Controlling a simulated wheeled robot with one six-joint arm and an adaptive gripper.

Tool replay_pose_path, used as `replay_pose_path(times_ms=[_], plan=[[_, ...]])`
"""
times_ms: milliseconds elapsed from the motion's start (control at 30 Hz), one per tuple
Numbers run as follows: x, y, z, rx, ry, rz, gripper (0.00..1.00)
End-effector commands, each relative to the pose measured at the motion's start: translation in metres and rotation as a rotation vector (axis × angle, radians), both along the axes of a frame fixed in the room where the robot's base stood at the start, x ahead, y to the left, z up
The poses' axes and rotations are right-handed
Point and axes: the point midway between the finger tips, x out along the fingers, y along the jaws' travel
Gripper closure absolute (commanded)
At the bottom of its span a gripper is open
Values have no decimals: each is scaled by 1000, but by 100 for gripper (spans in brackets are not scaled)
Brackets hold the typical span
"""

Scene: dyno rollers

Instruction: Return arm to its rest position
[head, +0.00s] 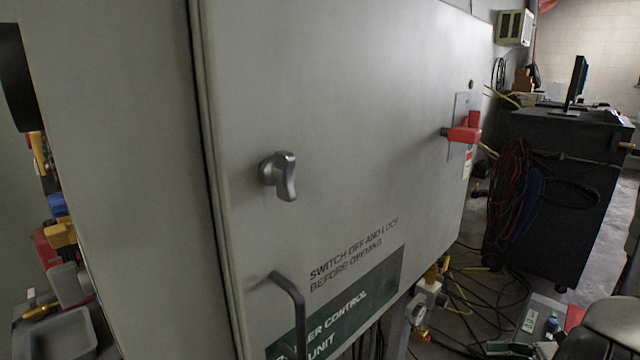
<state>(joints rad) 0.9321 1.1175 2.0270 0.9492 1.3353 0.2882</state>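My gripper does not show in the head view, so I cannot see whether it is open or shut. A large grey control cabinet (340,120) fills most of the picture. Its door carries a grey turn latch (280,175), a dark bent handle (290,305) at the lower left and a red switch lever (463,131) near the right edge. The door looks shut. Lettering on it reads "SWITCH OFF AND LOCK BEFORE OPENING".
A black cabinet (560,190) with a monitor (576,83) on top stands at the right, with coiled cables (512,190) hanging on its side. Loose cables (465,310) lie on the floor. Coloured items (60,232) crowd the left edge. Some floor shows at the right.

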Motion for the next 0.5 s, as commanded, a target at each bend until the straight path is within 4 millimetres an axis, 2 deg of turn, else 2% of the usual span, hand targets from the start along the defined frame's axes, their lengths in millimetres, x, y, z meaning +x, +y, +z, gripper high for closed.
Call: replay_pose_path(times_ms=[300,500], plan=[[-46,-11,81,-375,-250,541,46],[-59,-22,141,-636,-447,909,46]])
